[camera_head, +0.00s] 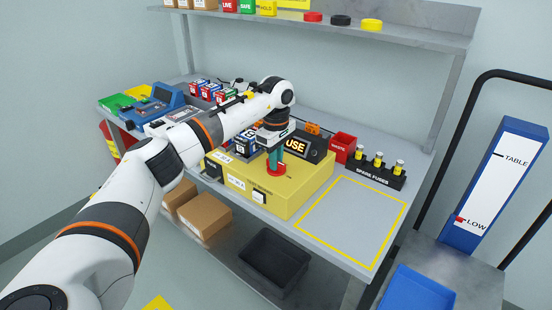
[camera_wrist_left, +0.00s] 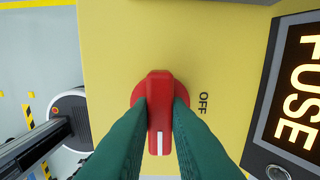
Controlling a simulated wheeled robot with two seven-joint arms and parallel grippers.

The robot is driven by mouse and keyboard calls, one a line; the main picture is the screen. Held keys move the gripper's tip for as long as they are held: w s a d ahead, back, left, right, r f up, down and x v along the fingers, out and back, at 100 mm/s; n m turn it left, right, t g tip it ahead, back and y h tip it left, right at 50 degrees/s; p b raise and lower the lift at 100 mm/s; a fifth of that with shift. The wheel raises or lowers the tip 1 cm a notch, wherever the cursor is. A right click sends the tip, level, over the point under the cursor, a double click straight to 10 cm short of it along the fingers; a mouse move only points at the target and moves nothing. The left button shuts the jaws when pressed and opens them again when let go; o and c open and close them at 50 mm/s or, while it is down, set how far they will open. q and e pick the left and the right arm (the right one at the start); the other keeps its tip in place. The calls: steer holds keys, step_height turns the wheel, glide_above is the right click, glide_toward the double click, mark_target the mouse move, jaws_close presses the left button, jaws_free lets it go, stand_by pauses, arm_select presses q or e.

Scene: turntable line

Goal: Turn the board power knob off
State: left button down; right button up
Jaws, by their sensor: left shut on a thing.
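The red power knob (camera_wrist_left: 160,88) is on top of the yellow board (camera_head: 293,194), and it also shows in the head view (camera_head: 276,170). Its handle has a white line at the end nearer the bottom of the left wrist view. The word OFF (camera_wrist_left: 203,103) is printed to the right of the knob. My left gripper (camera_wrist_left: 160,115) has its two green fingers shut on the knob's handle, one on each side. In the head view the left gripper (camera_head: 275,160) comes down onto the knob from above. My right gripper is not in view.
A display (camera_head: 302,146) reading FUSE in the wrist view stands behind the knob. A red waste bin (camera_head: 342,147) and a spare fuses rack (camera_head: 376,174) stand to the right. The yellow-outlined area (camera_head: 350,222) is clear. A shelf (camera_head: 400,34) hangs above the back.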

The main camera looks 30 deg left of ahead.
arm_select(q)
steer(key=shift+r, duration=0.1)
steer(key=n+p, duration=0.2)
steer(key=n, duration=0.1)
steer(key=n+p, duration=0.2)
steer(key=n, duration=0.3)
steer(key=n+p, duration=0.1)
steer(key=n, duration=0.4)
steer(key=shift+p, duration=0.4)
steer(key=shift+n+p, duration=0.7)
steer(key=shift+n, duration=1.6)
steer(key=c, duration=1.4)
jaws_free()
step_height(320, 180, up, 12)
steer(key=shift+f+b, duration=0.1)
steer(key=shift+b, duration=0.85)
